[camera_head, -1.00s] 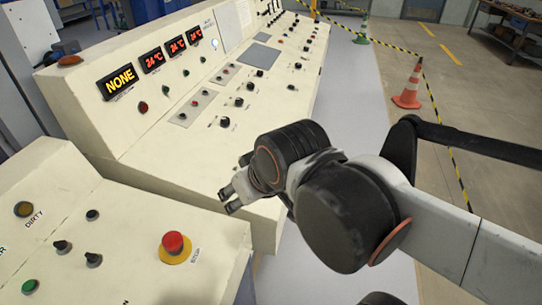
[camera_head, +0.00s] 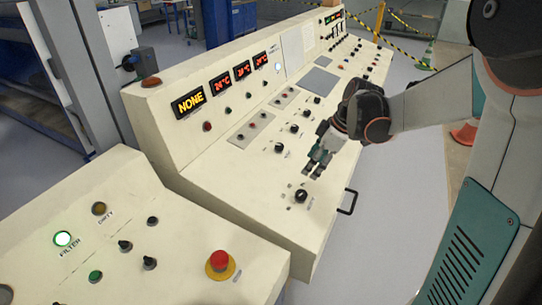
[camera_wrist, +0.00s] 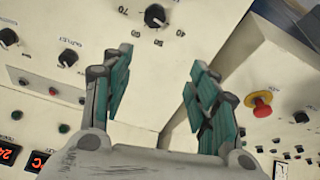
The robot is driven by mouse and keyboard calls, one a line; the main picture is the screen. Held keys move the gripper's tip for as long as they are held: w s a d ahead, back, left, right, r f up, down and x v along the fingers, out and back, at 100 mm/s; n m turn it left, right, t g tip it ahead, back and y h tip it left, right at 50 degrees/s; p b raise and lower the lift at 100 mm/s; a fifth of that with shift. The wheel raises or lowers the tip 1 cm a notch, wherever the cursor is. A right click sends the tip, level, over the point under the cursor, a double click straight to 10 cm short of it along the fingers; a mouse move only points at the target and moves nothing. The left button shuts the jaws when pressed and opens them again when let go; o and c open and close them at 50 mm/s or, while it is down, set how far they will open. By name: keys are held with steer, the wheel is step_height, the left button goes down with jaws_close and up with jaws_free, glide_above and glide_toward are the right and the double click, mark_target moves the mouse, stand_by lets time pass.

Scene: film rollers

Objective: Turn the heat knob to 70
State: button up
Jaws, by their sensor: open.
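A black round knob (camera_wrist: 154,15) with a printed scale of numbers, including 70, 60, 50 and 40, sits at the top of the wrist view. It appears to be the heat knob; I cannot read a heat label or its exact setting. In the head view it seems to be the large black knob (camera_head: 300,195) near the console's front edge. My gripper (camera_head: 313,171) is above the panel, just behind this knob and apart from it. In the wrist view my gripper (camera_wrist: 158,72) has its teal-padded fingers spread, with nothing between them.
Smaller knobs (camera_head: 279,148) stand in a row behind my gripper. Red displays (camera_head: 188,103) line the upright panel. A red stop button (camera_head: 219,260) is on the nearer console. A black handle (camera_head: 348,202) sticks out from the console's front edge.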

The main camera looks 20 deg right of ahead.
mark_target(301, 192)
steer(key=shift+n+y, duration=0.3)
steer(key=w+f+b, duration=0.1)
steer(key=f, duration=0.4)
steer(key=w+f+b, duration=0.1)
steer(key=f+b, duration=0.1)
steer(key=f, duration=0.3)
steer(key=w+f+b, duration=0.1)
steer(key=w+f, duration=0.1)
steer(key=f, duration=0.3)
steer(key=shift+a+f+b, duration=0.35)
steer(key=c, duration=1.1)
